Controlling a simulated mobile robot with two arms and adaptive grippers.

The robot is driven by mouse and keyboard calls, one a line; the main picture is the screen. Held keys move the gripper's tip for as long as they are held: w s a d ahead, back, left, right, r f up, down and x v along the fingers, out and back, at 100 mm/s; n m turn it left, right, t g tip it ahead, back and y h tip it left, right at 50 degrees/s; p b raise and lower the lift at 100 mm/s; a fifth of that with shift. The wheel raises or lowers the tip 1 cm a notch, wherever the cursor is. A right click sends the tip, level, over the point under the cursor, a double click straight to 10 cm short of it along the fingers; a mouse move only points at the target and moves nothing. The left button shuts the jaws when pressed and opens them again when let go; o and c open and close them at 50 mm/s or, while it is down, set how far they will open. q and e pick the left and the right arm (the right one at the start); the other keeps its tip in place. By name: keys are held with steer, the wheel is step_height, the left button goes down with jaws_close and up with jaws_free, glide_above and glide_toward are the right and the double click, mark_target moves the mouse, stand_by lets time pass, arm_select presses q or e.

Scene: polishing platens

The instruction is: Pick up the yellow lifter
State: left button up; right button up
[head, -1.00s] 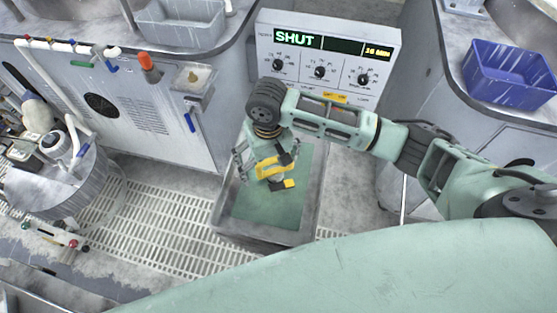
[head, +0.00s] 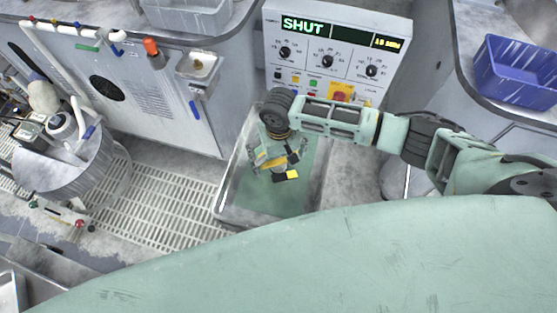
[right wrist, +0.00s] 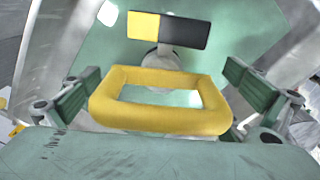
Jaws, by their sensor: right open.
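The yellow lifter shows in the right wrist view as a thick yellow rectangular loop handle (right wrist: 160,112). A block with a yellow half and a black half (right wrist: 168,29) shows just beyond it. In the head view the yellow and black block (head: 286,175) is seen over the green floor of a grey tray, and the handle is largely hidden by my gripper. My right gripper (right wrist: 158,98) is open, its two green fingers on either side of the handle, apart from it. In the head view the right gripper (head: 277,158) points down over the tray. My left gripper is not in view.
The grey tray (head: 228,203) has raised walls around the gripper. A control panel reading SHUT (head: 335,55) stands behind it. A blue bin (head: 515,72) is at right. A slatted floor (head: 165,205) lies left of the tray.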

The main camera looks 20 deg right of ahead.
steer(key=shift+a, duration=0.1)
steer(key=shift+c, duration=0.3)
steer(key=c, duration=1.3)
steer(key=shift+w+r, duration=0.1)
steer(key=shift+r, duration=0.05)
steer(key=shift+c, duration=0.8)
